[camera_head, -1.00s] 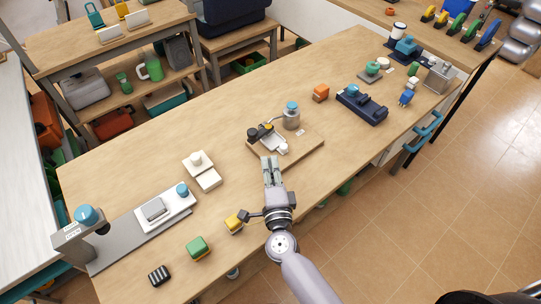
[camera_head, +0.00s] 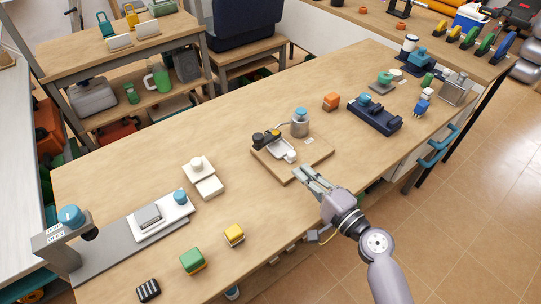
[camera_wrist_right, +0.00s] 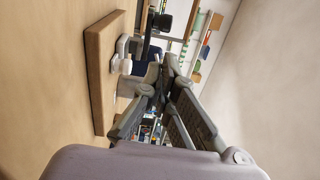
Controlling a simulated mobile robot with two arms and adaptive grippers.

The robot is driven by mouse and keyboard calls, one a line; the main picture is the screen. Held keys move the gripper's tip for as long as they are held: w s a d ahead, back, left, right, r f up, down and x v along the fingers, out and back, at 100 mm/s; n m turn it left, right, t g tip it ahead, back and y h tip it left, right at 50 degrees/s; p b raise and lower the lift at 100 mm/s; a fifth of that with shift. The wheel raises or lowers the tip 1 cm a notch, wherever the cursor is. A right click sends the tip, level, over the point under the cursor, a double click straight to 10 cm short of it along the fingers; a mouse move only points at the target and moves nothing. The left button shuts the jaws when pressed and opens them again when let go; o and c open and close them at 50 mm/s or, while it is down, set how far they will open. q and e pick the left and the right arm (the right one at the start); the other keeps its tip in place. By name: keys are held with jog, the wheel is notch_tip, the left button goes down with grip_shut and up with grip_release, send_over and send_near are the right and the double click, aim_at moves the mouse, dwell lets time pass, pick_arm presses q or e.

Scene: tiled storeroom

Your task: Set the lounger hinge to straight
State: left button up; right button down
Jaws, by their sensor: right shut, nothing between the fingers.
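A wooden board (camera_head: 305,157) on the bench carries a mechanism with a white tray-like piece (camera_head: 277,148), a black part (camera_head: 262,139) and a grey cylinder with a blue top (camera_head: 300,122). Which part is the lounger hinge, and how it is set, I cannot tell for sure. My right gripper (camera_head: 308,174) is shut and empty by the board's front right edge, apart from the white piece. In the right wrist view the gripper (camera_wrist_right: 165,75) points toward the bench's far side, with the board (camera_wrist_right: 97,70) and black part (camera_wrist_right: 160,22) at upper left. My left gripper is out of view.
The bench between is clear.

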jog(key=s+d+r+n+g+y, duration=0.1)
jog(key=n+y, duration=0.1)
send_near(261, 141)
jog(key=x, duration=0.5)
jog(key=shift+w+r+p, duration=0.1)
jog(key=shift+w+p, duration=0.25)
jog(key=shift+w, duration=0.05)
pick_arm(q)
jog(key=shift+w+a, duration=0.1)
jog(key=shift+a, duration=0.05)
pick_arm(e)
jog(key=shift+x, duration=0.75)
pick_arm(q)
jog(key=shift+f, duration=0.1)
pick_arm(e)
jog(key=shift+w+a+g+b, duration=0.3)
jog(key=shift+w+a+b, duration=0.2)
jog(key=shift+a+b, duration=0.1)
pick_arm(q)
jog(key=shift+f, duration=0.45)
pick_arm(e)
jog(key=shift+a, duration=0.1)
